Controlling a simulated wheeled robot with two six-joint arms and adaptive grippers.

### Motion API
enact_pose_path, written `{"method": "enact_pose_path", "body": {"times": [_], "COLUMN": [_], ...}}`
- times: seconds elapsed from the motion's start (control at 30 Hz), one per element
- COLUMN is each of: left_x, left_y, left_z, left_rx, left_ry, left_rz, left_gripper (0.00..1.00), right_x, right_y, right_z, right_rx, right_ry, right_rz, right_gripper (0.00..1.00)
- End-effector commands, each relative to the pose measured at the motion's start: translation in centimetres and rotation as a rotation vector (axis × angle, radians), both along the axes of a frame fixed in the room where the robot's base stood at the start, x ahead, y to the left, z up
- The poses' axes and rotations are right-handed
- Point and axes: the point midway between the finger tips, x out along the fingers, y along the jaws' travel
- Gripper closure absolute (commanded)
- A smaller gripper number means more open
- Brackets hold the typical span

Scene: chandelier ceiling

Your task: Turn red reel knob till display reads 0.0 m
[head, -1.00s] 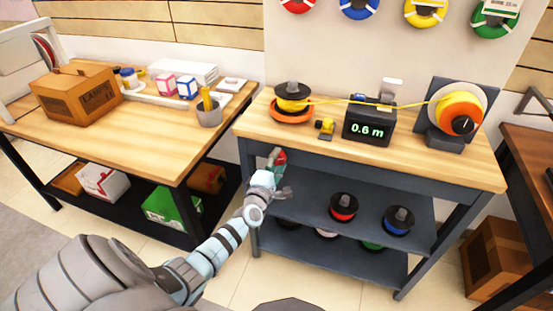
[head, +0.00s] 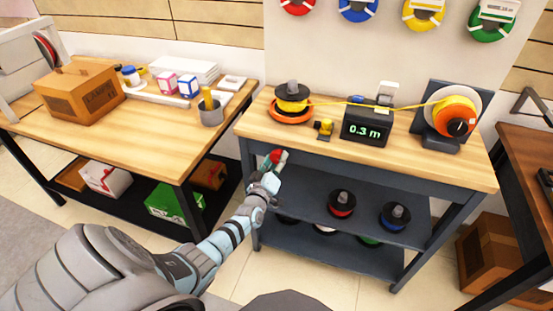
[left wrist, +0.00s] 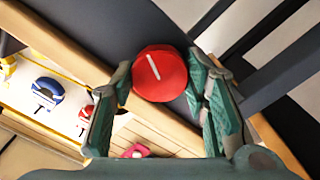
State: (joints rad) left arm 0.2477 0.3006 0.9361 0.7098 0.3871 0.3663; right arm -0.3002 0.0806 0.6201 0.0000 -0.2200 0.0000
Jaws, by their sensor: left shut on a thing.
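The red reel knob (left wrist: 160,73) is on the bench's dark front face and carries a white pointer line. In the head view the knob (head: 275,156) shows partly, behind my gripper. My left gripper (head: 277,160) is shut on the knob; in the left wrist view its green fingers (left wrist: 162,88) lie on either side of it. The display (head: 367,129) on the bench reads 0.3 m. Yellow line runs from the left spool (head: 292,92) past the display to the orange and yellow reel (head: 455,113) on the right. My right gripper is not in view.
A wooden table (head: 140,133) with a cardboard box (head: 80,95) and a pencil cup (head: 211,113) stands to the left. A small yellow item (head: 324,128) sits beside the display. Spools (head: 341,203) stand on the lower shelf.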

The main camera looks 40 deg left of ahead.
Motion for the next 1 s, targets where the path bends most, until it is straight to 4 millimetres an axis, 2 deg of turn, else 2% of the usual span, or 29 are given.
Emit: {"method": "enact_pose_path", "body": {"times": [0.4,0.97,1.0], "left_x": [-0.04,-0.06,-0.06], "left_y": [0.0,0.01,0.01], "left_z": [-0.08,-0.15,-0.15], "left_rx": [0.209,0.244,0.243], "left_ry": [0.075,0.088,0.088], "left_rz": [-0.001,0.0,0.0], "left_gripper": [0.86,0.86,0.55], "right_x": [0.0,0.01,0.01], "right_y": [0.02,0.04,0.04], "right_z": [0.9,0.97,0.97], "right_rx": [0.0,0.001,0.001], "right_ry": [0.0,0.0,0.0], "right_rz": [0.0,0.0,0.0], "right_gripper": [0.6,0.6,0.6]}}
